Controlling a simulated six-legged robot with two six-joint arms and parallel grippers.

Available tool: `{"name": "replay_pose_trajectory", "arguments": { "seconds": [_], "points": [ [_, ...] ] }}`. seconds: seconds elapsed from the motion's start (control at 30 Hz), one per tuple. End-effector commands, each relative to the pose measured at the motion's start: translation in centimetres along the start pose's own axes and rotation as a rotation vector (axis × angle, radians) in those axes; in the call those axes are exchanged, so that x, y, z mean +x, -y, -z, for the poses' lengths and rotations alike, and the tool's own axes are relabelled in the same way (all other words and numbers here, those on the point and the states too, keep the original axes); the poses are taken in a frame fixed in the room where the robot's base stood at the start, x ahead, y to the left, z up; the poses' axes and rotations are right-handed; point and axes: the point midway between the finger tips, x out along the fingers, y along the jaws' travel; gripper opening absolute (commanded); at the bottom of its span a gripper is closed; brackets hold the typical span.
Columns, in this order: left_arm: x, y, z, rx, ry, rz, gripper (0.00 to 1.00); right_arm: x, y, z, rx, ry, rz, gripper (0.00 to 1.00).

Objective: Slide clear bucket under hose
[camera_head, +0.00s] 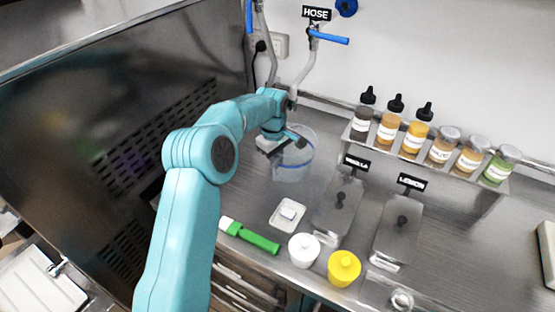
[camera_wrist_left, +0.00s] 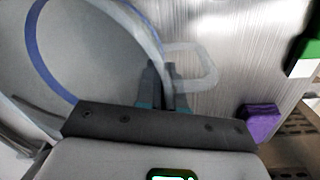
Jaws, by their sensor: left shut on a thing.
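The clear bucket (camera_head: 294,172), with a blue band, stands on the steel counter near the back wall. My left gripper (camera_head: 295,141) reaches it from the left and is shut on its near side. In the left wrist view the bucket (camera_wrist_left: 85,50) fills the upper left, and its clear handle (camera_wrist_left: 208,65) is beside the closed fingers (camera_wrist_left: 167,88). The exact grip point is hard to tell. The hose (camera_head: 306,66) hangs from the wall below its "HOSE" label, with a blue lever. My arm hides part of its lower end. My right gripper is not in view.
A shelf (camera_head: 432,160) of bottles and jars is right of the bucket. Lidded steel containers (camera_head: 338,208), a white tub (camera_head: 304,250), a yellow tub (camera_head: 343,268), a small tray (camera_head: 287,215) and a green-handled tool (camera_head: 250,236) occupy the front. A large dark steel machine (camera_head: 100,130) stands left.

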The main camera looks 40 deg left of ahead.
Motion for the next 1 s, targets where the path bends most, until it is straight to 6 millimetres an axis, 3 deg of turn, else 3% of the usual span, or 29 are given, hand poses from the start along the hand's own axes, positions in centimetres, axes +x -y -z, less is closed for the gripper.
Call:
{"name": "replay_pose_trajectory", "arguments": {
  "seconds": [0.27, 0.3, 0.37, 0.77, 1.0],
  "points": [
    [-0.1, 0.1, 0.1, -0.001, -0.001, -0.001, 0.0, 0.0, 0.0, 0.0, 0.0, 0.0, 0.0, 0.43],
    [-0.1, 0.1, 0.1, -0.001, 0.0, -0.001, 0.17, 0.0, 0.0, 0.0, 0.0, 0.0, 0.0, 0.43],
    [-0.1, 0.1, 0.1, -0.001, 0.0, -0.001, 0.37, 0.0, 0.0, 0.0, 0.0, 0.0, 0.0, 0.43],
    [-0.7, -0.1, 0.0, -0.001, -0.001, -0.002, 0.37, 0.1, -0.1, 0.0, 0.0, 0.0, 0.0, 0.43],
    [-5.6, -0.1, -0.1, -0.001, -0.003, -0.006, 0.37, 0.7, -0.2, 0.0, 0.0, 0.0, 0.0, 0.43]
  ]
}}
